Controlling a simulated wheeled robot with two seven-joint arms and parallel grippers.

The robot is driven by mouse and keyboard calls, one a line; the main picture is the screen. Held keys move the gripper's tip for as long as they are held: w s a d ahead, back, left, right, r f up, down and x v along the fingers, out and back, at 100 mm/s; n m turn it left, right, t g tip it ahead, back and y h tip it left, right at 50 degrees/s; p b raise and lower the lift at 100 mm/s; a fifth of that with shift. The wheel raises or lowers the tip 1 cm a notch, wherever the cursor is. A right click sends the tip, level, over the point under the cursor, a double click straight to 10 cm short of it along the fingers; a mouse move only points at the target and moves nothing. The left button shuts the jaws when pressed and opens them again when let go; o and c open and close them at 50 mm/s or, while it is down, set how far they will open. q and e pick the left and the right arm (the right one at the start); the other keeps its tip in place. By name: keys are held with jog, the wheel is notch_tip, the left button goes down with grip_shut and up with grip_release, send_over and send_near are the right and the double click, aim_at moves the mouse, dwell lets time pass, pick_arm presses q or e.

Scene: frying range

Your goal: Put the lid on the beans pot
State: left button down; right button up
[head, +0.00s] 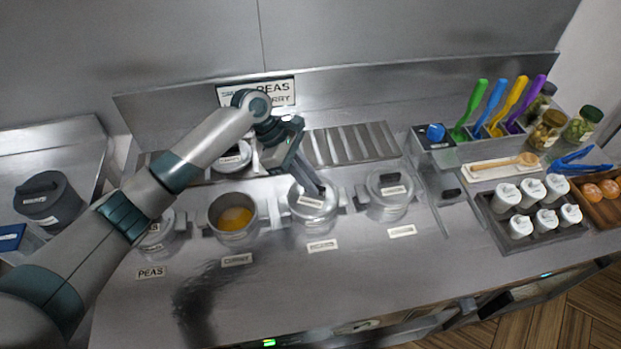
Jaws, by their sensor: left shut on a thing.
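The beans pot (314,224) stands on the steel counter in the middle of the row, behind a small label plate (323,246). A lid (304,204) is over its mouth; I cannot tell whether it rests fully on the rim or sits slightly above it. My left gripper (317,190) reaches down from behind and is shut on the lid's handle, which its fingers mostly hide. My right gripper is not in view.
An open curry pot (215,222) with orange contents stands left of the beans pot; a lidded pot (390,207) stands right. Another lid (232,158) lies behind. White shakers (520,226) fill a tray at right. The front counter is clear.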

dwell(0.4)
pick_arm(q)
jog(key=c, duration=1.2)
grip_release()
jog(key=shift+r+p, duration=2.4)
jog(key=shift+p, duration=0.95)
jog(key=shift+r, duration=1.05)
